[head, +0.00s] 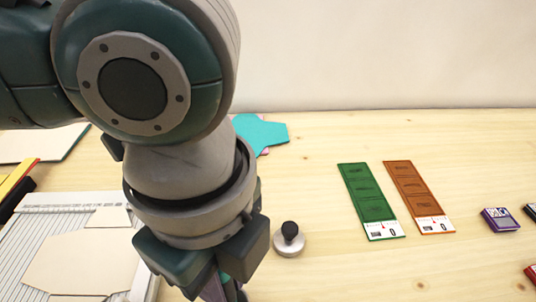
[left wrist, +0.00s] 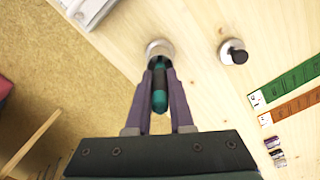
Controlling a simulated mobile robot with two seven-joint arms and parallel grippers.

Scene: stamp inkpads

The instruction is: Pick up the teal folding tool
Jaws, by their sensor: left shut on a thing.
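The teal folding tool (left wrist: 159,92) is clamped between the purple fingers of my left gripper (left wrist: 159,72) in the left wrist view. Its far end meets or overlaps a round pale metal base (left wrist: 160,46); I cannot tell whether they touch. In the head view my left gripper (head: 228,288) points down at the bottom edge, and my arm hides most of it. Only a sliver of teal (head: 224,277) shows between the fingers there. My right gripper is in neither view.
A silver disc with a black knob (head: 290,238) stands just right of my left gripper. Green (head: 368,200) and brown (head: 418,197) strips lie further right, then a purple inkpad (head: 500,220). A scoring board (head: 60,248) is left. Teal paper (head: 262,132) lies behind.

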